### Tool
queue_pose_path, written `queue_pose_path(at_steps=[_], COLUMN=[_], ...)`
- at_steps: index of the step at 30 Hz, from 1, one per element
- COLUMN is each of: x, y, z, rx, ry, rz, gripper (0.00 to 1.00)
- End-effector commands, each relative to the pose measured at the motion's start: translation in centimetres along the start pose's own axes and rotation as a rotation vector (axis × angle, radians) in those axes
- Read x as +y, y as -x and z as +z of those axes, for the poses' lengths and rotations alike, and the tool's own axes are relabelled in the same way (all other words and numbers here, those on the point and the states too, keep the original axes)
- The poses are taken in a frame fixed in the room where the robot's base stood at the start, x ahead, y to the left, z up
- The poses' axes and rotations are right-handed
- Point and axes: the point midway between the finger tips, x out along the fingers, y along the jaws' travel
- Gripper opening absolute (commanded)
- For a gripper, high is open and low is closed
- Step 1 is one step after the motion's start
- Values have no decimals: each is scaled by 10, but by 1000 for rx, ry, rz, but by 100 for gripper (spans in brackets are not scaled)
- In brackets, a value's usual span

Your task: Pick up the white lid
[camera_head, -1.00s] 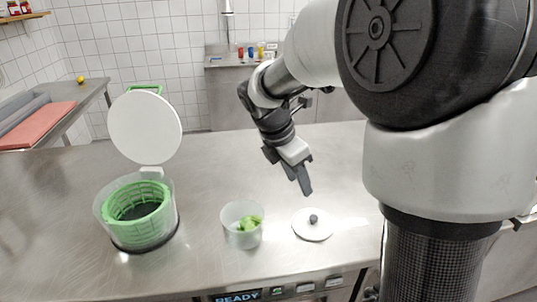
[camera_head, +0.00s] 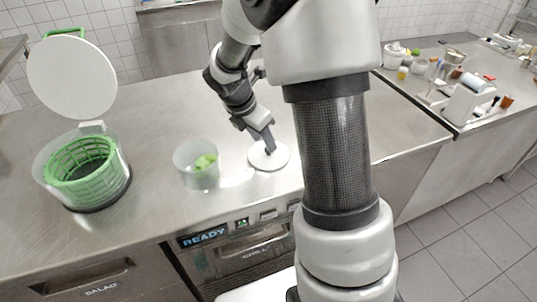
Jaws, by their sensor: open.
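The white lid (camera_head: 257,161) is a flat round disc with a dark knob (camera_head: 270,151). It lies on the steel counter, right of a clear container. My gripper (camera_head: 268,147) points down over the lid, its fingertips at or just above the knob. The near finger hides part of the knob, and I cannot tell whether it touches. The jaws are open and hold nothing.
The clear container (camera_head: 187,176) with green pieces stands just left of the lid. A salad spinner with a green basket (camera_head: 62,172) and raised white cover (camera_head: 72,78) is at the far left. Bottles and utensils crowd the right counter (camera_head: 425,70). The counter behind the lid is clear.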

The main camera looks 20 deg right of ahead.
Motion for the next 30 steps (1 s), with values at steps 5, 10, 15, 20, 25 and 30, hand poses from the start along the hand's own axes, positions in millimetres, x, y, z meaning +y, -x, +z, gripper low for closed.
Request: queue_pose_path(at_steps=[5, 10, 15, 20, 25, 30], x=[0, 1, 1, 1, 1, 1], y=[-30, -43, -42, -42, -42, -42], z=[0, 1, 1, 1, 1, 1], rx=[1, 1, 1, 1, 1, 1], ry=[1, -1, -1, 0, 0, 0], rz=[-3, 0, 0, 0, 0, 0], gripper=[41, 41, 39, 12, 0, 0])
